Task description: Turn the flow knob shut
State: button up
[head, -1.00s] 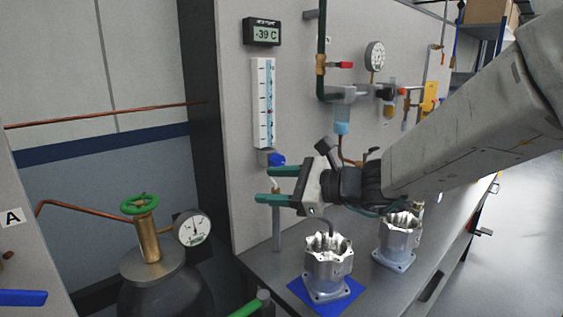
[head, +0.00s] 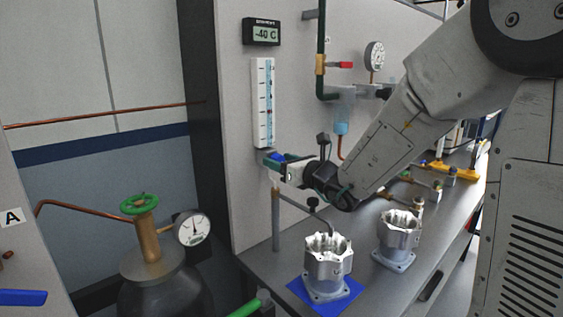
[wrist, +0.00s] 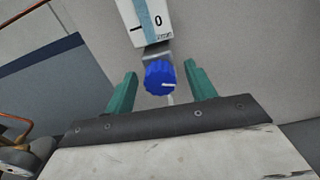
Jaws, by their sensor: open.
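The flow knob is the blue ridged knob (wrist: 160,78) under the white flow meter (head: 263,104). In the wrist view its white mark points to the right. It also shows in the head view as a small blue patch (head: 278,157), partly hidden by my gripper. My gripper (wrist: 161,71) is open, with one green finger on each side of the knob in the wrist picture. I see gaps between knob and fingers, and I cannot tell how deep the fingers reach. The meter's lower end, with a 0 mark (wrist: 157,20), shows above the knob.
A small display (head: 262,32) reads -40 C. Below my arm, one metal housing (head: 328,265) stands on a blue mat (head: 300,291), another (head: 399,236) to its right. A gas cylinder with a green handwheel (head: 140,204) stands at left. Pipes run along the panel.

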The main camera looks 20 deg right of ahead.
jog(key=shift+w, duration=0.1)
jog(key=c, duration=1)
jog(key=shift+o, duration=0.2)
jog(key=shift+a+n, duration=0.1)
jog(key=shift+n, duration=0.2)
jog(key=n, duration=0.4)
jog(key=shift+n, duration=0.3)
jog(key=n, duration=0.5)
jog(key=shift+a+f, duration=0.1)
jog(key=n, duration=0.9)
jog(key=shift+f+n, duration=0.2)
jog(key=shift+n, duration=0.1)
